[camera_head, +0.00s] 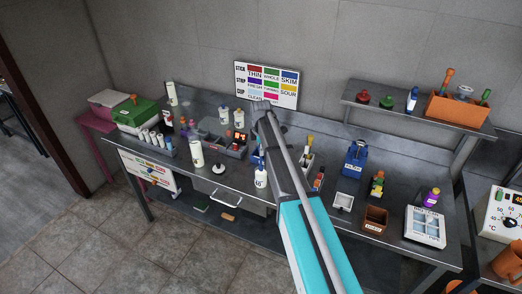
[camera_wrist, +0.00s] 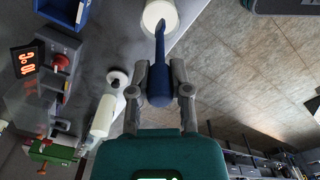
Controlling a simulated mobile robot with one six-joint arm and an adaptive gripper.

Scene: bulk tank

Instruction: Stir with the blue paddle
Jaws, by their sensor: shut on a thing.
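In the wrist view my gripper (camera_wrist: 160,92) is shut on the thick end of the blue paddle (camera_wrist: 159,65). The paddle's narrow end points to the top of the picture and overlaps a round white container (camera_wrist: 157,11). I cannot tell whether the tip is inside it or above it. In the head view, a white container (camera_head: 261,178) with dark marks stands near the front edge of the bench, left of my arm.
A white bottle (camera_head: 196,153) and a small round-based item (camera_head: 218,168) stand left of the container. A red digital display (camera_head: 240,137) is behind it.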

